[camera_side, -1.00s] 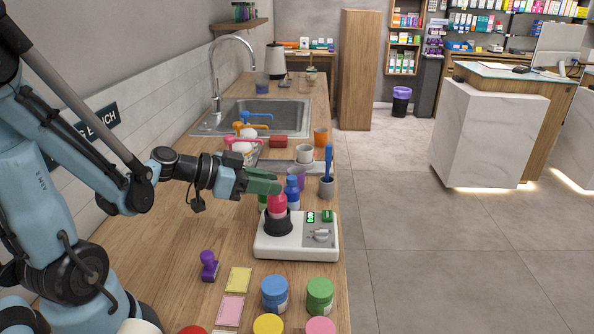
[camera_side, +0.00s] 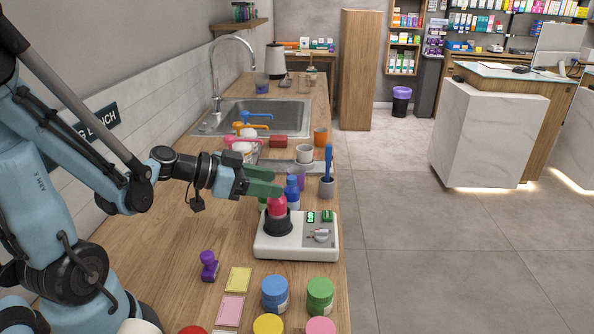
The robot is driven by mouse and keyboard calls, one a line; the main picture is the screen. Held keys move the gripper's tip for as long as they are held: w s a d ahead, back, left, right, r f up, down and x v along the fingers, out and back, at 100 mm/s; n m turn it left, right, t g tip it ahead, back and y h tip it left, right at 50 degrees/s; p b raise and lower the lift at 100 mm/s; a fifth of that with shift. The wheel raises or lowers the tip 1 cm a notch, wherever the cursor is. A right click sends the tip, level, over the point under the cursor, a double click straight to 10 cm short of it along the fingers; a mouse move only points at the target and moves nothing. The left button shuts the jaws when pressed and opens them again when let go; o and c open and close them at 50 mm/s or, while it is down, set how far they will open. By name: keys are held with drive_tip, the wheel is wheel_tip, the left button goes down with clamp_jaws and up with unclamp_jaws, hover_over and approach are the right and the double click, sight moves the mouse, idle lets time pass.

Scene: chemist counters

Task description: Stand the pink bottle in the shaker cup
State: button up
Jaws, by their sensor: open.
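Behind the machine stand a blue bottle (camera_side: 292,192), a green bottle partly hidden, and a grey cup with a blue tool (camera_side: 327,187). In front are blue (camera_side: 275,294) and green (camera_side: 319,295) lidded jars. A purple stamp (camera_side: 209,266) lies left on the wooden counter.

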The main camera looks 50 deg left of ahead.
drive_tip(key=v, duration=1.2)
drive_tip(key=w+d+f+n+g+y, duration=0.4)
drive_tip(key=d+g+y, duration=0.1)
drive_tip(key=d, duration=0.4)
drive_tip(key=shift+d+n, duration=0.25)
drive_tip(key=shift+n, duration=0.05)
drive_tip(key=shift+o, duration=0.4)
drive_tip(key=shift+w+g, duration=0.1)
drive_tip(key=shift+g, duration=0.2)
idle(0.5)
